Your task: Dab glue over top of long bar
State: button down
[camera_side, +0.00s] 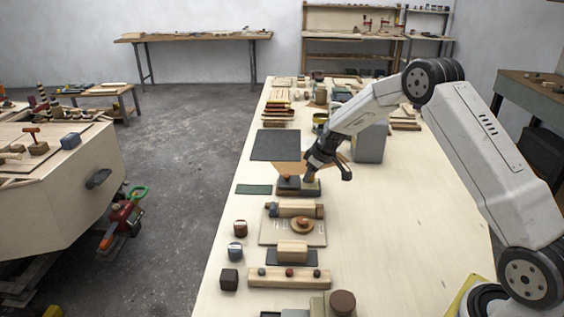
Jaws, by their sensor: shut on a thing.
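A long pale wooden bar (260,276) lies across the front part of the bench, with small dark and red knobs along it. My gripper (310,173) is well behind it, pointing down over a dark tray-like block (312,189). It is shut on a small tan piece low between its fingers. The piece is too small and covered to identify, and I cannot tell whether it touches the block. No glue is clearly visible on the bar.
Between my gripper and the bar lie a wooden cylinder (291,210), a board with a round disc (302,223) and a wooden block (292,250). A grey box (369,143) stands behind my gripper.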

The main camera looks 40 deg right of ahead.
jog(key=shift+f, duration=0.55)
dwell(1.1)
jog(key=shift+r, duration=0.1)
jog(key=shift+r, duration=3.45)
jog(key=s+a+r+m+h, duration=0.1)
jog(key=s+a+r+m, duration=0.2)
jog(key=s+a, duration=1.1)
jog(key=shift+a+r, duration=0.15)
jog(key=shift+a, duration=0.8)
jog(key=shift+w, duration=0.1)
jog(key=w+d, duration=0.4)
jog(key=d, duration=0.3)
jog(key=shift+w, duration=0.25)
